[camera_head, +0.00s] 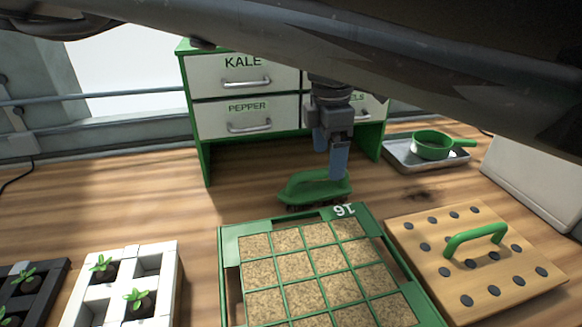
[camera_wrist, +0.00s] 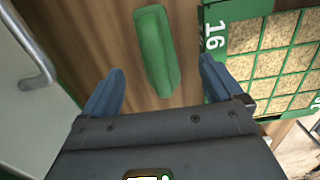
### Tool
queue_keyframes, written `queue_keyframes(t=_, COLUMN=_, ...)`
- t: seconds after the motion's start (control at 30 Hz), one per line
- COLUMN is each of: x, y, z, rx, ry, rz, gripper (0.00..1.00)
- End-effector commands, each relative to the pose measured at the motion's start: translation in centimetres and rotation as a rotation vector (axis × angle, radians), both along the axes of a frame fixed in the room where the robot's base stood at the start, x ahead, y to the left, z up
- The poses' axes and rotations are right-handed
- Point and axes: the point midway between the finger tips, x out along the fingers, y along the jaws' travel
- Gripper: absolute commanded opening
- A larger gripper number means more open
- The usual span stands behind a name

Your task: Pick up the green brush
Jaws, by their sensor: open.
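The green brush (camera_head: 315,187) lies on the wooden bench between the drawer cabinet and the green seed tray, with dark bristles under it. In the wrist view the brush (camera_wrist: 156,50) shows its green top lengthwise, ahead of and between the fingers. My gripper (camera_head: 330,150) is above the brush in the head view, its blue fingers pointing down. Whether a finger touches the brush cannot be told.
The green tray (camera_head: 230,232) marked 16 with filled cells lies just in front of the brush. A cabinet (camera_head: 203,150) with labelled drawers stands behind. A wooden board (camera_head: 425,273) with a green handle is at right, a metal tray (camera_head: 398,158) with a green pan (camera_head: 430,146) behind it.

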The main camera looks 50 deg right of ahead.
Motion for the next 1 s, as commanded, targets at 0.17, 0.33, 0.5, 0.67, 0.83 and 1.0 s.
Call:
queue_keyframes(t=0.17, x=0.6, y=1.3, z=-0.4, rx=0.038, ry=-0.009, rz=0.038, gripper=0.93)
queue_keyframes(t=0.33, x=0.6, y=1.2, z=-2.1, rx=0.035, ry=-0.007, rz=0.037, gripper=0.93)
queue_keyframes(t=0.5, x=0.6, y=1.3, z=-3.8, rx=0.035, ry=-0.008, rz=0.034, gripper=0.93)
queue_keyframes(t=0.67, x=0.7, y=1.3, z=-6.2, rx=0.034, ry=-0.006, rz=0.034, gripper=0.93)
queue_keyframes(t=0.83, x=0.7, y=1.3, z=-7.5, rx=0.032, ry=-0.007, rz=0.033, gripper=0.93)
queue_keyframes(t=1.0, x=0.7, y=1.3, z=-7.6, rx=0.032, ry=-0.007, rz=0.033, gripper=0.93)
